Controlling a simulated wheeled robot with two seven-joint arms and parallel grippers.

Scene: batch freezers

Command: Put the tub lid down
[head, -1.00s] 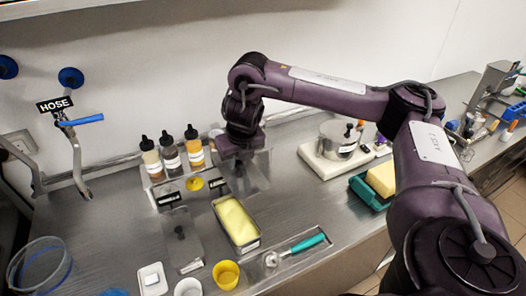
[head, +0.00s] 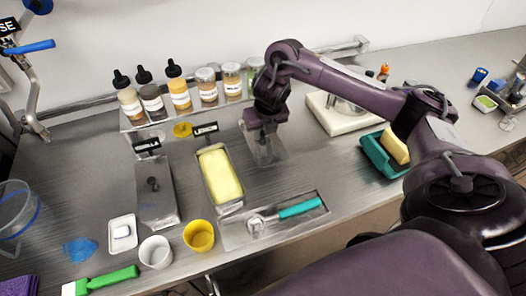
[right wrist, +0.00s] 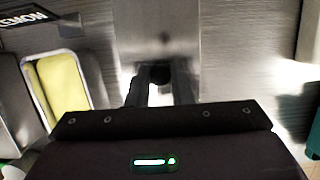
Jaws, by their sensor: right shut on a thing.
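The tub lid (head: 270,153) is a flat grey steel plate with a dark knob. It is right of the open tub of yellow ice cream (head: 219,175), low over or on the counter; I cannot tell whether it touches. My right gripper (head: 264,128) is above the lid and shut on its knob. In the right wrist view the fingers (right wrist: 160,80) close around the dark knob, with the lid plate (right wrist: 186,35) below. The yellow tub (right wrist: 62,85) is at the left there, apart from the lid. My left gripper is not in view.
A second tub with its lid on (head: 157,200) stands left of the yellow one. Bottles and jars (head: 180,92) line the back. A scoop with a teal handle (head: 298,208) lies in a tray in front. A white board (head: 335,115) and a teal tray (head: 380,160) stand right.

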